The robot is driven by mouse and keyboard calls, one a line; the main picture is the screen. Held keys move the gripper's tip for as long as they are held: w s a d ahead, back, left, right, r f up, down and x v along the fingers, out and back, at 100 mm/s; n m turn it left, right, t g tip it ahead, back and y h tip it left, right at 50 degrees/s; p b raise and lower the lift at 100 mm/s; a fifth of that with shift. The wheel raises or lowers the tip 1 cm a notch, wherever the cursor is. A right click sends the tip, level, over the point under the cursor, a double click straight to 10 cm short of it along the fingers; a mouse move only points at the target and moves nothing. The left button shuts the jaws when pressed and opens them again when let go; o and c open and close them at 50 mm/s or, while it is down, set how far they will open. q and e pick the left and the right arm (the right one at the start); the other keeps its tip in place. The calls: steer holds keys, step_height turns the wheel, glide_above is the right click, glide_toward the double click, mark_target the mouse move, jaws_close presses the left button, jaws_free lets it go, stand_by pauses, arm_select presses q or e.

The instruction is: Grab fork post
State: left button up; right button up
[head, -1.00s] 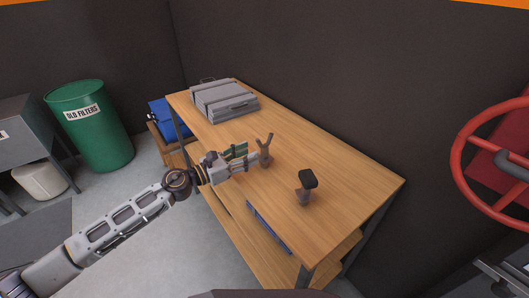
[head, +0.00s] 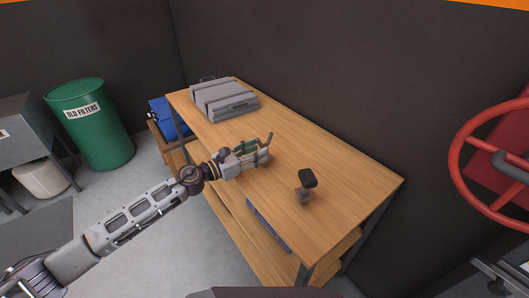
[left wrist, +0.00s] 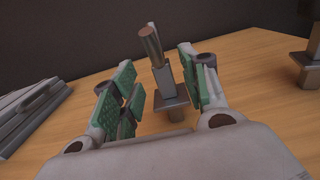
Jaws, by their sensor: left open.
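The fork post (left wrist: 163,68) stands upright on the wooden workbench, a grey metal post with a square foot and a slanted round prong at its top. In the head view its upper prong (head: 269,139) shows above my left gripper (head: 257,152), which hides most of the rest. My left gripper is open, with its green-padded fingers on either side of the post in the left wrist view. Gaps show between post and pads there; I see no firm contact. My right gripper is not in view.
A second post with a black pad top (head: 307,180) stands nearer on the workbench (head: 345,190). A grey case (head: 224,101) lies at the bench's far end. A dark wall runs behind the bench. A red wheel (head: 458,160) is at the right.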

mark_target(264, 145)
arm_select(q)
steer(key=shift+x, duration=0.9)
steer(key=shift+w+d, duration=0.15)
steer(key=shift+d, duration=0.2)
steer(key=shift+w+d+f, duration=0.1)
steer(key=shift+w+d, duration=0.15)
steer(key=shift+d, duration=0.1)
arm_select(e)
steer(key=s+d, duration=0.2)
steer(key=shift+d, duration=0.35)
